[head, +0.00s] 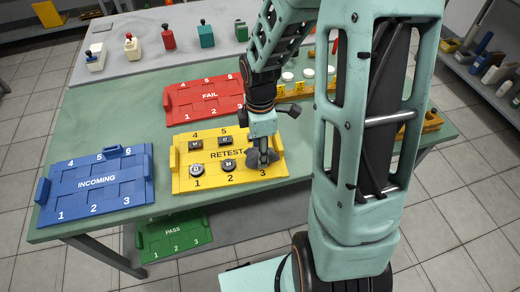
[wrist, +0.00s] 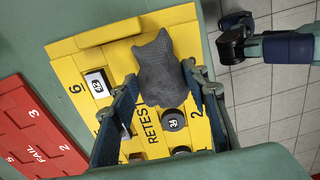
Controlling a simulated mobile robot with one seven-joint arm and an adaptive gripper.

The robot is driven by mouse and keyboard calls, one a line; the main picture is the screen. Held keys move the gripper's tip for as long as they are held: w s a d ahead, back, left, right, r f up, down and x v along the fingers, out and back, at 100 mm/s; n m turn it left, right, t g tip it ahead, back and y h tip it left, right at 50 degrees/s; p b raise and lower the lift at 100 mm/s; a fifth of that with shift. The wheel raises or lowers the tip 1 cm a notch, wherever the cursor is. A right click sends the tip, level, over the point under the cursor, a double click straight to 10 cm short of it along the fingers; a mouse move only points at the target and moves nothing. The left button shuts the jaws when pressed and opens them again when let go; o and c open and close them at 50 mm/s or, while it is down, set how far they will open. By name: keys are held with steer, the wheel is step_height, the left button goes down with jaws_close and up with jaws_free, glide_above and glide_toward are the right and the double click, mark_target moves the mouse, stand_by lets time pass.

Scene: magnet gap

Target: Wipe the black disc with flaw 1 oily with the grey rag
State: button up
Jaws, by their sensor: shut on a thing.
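My gripper (head: 263,148) points down over slot 3 of the yellow RETEST tray (head: 180,182). It is shut on the crumpled grey rag (head: 258,160), which also shows between the fingers in the wrist view (wrist: 163,65). The rag covers slot 3, and anything under it is hidden. One black disc (head: 197,169) sits in slot 1 and another black disc (head: 228,164) in slot 2. The slot 2 disc shows beside the rag in the wrist view (wrist: 173,119). Their labels are too small to read, and I cannot tell which disc is oily.
Square dark pieces (head: 195,145) stand in slots 4 and 5; another (wrist: 97,83) is in slot 6. The red FAIL tray (head: 205,98), blue INCOMING tray (head: 60,187) and green PASS tray (head: 175,242) are nearby. Clear table lies between the trays.

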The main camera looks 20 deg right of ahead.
steer(key=shift+f, duration=0.4)
steer(key=shift+a, duration=0.15)
steer(key=shift+a, duration=0.6)
steer(key=shift+d+r, duration=0.1)
steer(key=shift+d, duration=1.35)
steer(key=shift+a, duration=0.1)
steer(key=shift+w+a, duration=0.1)
steer(key=shift+a, duration=1.25)
